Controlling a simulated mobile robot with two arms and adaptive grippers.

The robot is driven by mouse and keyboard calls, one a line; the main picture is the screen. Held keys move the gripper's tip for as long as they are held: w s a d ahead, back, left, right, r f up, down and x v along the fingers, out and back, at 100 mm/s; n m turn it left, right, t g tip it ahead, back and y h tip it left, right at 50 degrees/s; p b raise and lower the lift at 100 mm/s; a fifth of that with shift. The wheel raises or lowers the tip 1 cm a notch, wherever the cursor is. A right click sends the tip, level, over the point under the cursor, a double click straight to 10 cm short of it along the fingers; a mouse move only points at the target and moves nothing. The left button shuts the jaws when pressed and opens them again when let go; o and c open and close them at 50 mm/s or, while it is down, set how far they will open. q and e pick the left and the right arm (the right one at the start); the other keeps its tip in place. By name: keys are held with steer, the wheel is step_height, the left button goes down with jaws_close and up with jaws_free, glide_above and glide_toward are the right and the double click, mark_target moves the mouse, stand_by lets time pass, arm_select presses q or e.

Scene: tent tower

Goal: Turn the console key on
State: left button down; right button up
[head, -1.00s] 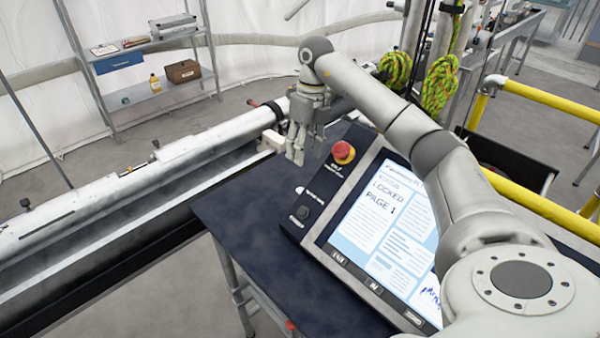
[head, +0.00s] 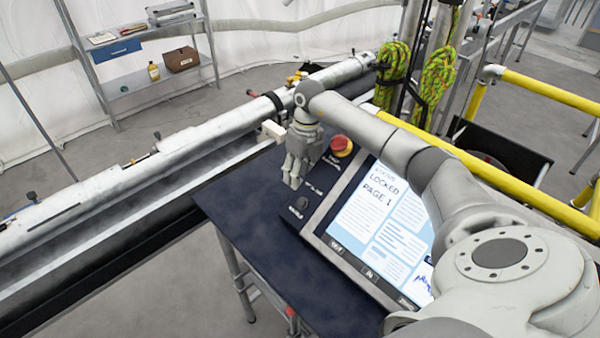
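The console (head: 318,225) stands on a dark table, with its screen (head: 385,215) reading "LOCKED PAGE 1". A dark side strip of the console carries a red button (head: 341,146) at the top and a black round knob (head: 299,204) at the lower end. My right gripper (head: 291,184) points down over this strip, between the button and the knob. Its fingers look close together, but their gap is not clear. The small pale part of the strip is now hidden behind the fingers, and I cannot make out a key. My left gripper is out of view.
The dark table top (head: 245,205) is bare left of the console. A long metal tube (head: 190,145) lies in a trough beyond it. A yellow rail (head: 500,180) runs behind the console at the right. Rope coils (head: 437,80) hang at the back.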

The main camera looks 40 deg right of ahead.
jaws_close()
steer(key=shift+a+h, duration=0.15)
steer(key=shift+h, duration=0.75)
jaws_free()
step_height(320, 180, up, 12)
steer(key=shift+a+r, duration=0.1)
stand_by(0.6)
